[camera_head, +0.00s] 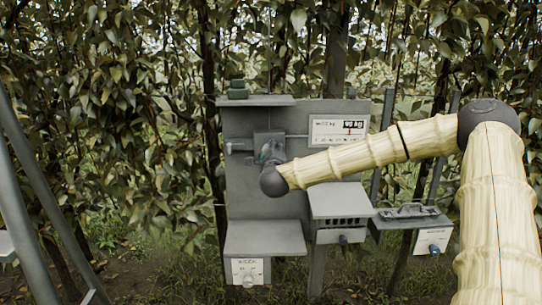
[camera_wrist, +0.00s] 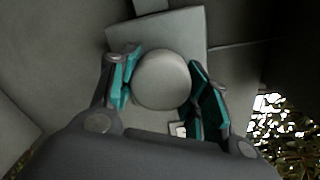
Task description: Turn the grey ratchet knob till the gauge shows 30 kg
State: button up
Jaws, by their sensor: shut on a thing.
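The grey ratchet knob (camera_wrist: 161,80) is round and sits between the two teal-padded fingers of my gripper (camera_wrist: 160,88) in the wrist view. The fingers are closed around its sides. In the head view my gripper (camera_head: 268,158) is at the grey panel (camera_head: 238,185), and my wrist hides most of the knob. The gauge (camera_head: 338,130) is a white plate at the panel's upper right with a dark readout (camera_head: 353,125). The readout's digits are too small to read for certain.
A green object (camera_head: 238,90) stands on the top left shelf (camera_head: 256,101). Below are a grey box (camera_head: 264,238) with a white dial plate (camera_head: 248,271), a slotted box (camera_head: 338,200), and a side shelf (camera_head: 411,220) holding a grey tool (camera_head: 408,210). Foliage surrounds the panel.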

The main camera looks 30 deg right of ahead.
jog(key=n, duration=0.4)
jog(key=shift+r+n, duration=0.1)
jog(key=shift+n, duration=0.2)
jog(key=n, duration=0.9)
jog(key=shift+a+n, duration=0.15)
jog(key=shift+n, duration=0.25)
jog(key=shift+n+b, duration=0.4)
jog(key=shift+n, duration=1.6)
jog(key=o, duration=1)
jog(key=shift+r, duration=0.1)
